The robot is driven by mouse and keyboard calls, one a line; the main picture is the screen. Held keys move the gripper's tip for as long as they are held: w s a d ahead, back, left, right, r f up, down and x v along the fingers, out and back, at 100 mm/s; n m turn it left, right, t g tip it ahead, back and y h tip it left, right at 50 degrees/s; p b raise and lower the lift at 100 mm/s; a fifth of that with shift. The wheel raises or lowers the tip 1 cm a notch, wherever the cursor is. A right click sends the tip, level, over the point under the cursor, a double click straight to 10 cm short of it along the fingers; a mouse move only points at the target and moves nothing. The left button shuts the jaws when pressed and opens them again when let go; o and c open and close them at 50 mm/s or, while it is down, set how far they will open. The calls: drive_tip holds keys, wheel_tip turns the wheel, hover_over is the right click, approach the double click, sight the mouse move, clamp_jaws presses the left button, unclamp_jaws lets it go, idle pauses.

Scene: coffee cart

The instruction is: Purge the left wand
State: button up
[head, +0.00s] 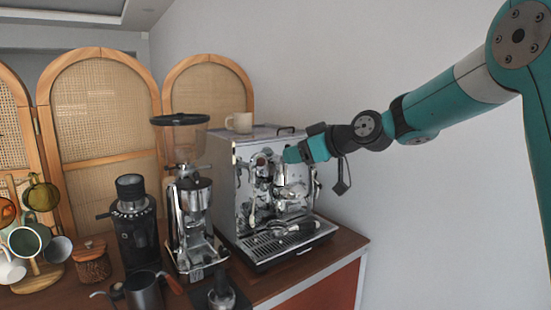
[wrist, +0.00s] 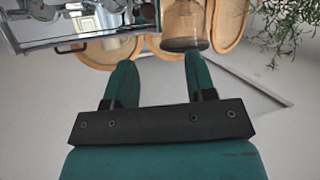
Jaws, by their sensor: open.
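The chrome espresso machine (head: 290,255) stands on the right of the wooden counter, its front facing right and toward me. A round dark knob (head: 262,160) shows high on the left of its front. The left wand is hard to make out among the shiny parts below. My gripper (head: 288,156) is at the upper front of the machine, close to that knob; I cannot tell whether it touches anything. In the wrist view my gripper (wrist: 158,60) has two teal fingers spread wide with nothing between them. Part of the machine (wrist: 40,25) shows at that view's upper left.
A cream mug (head: 239,122) sits on top of the machine. A grinder with a clear hopper (head: 182,145) and a black grinder (head: 132,225) stand left of it. A kettle (head: 144,291) and mug tree (head: 37,270) are farther left. Open space lies right of the machine.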

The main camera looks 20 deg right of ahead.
sight(264, 164)
wheel_tip(264, 164, down, 6)
drive_tip(key=s+m+t+b, duration=0.1)
drive_tip(key=s+t, duration=0.1)
drive_tip(key=t, duration=0.3)
drive_tip(key=p+x, duration=0.2)
drive_tip(key=x, duration=0.3)
drive_tip(key=p+x, duration=0.3)
drive_tip(key=x, duration=0.2)
drive_tip(key=p+x, duration=0.3)
drive_tip(key=x, duration=0.2)
drive_tip(key=shift+w+d, duration=0.3)
drive_tip(key=shift+d, duration=0.05)
drive_tip(key=shift+p+x, duration=0.3)
drive_tip(key=shift+x, duration=0.5)
drive_tip(key=shift+f, duration=0.1)
drive_tip(key=shift+c, duration=0.3)
drive_tip(key=c, duration=0.8)
drive_tip(key=shift+f, duration=0.1)
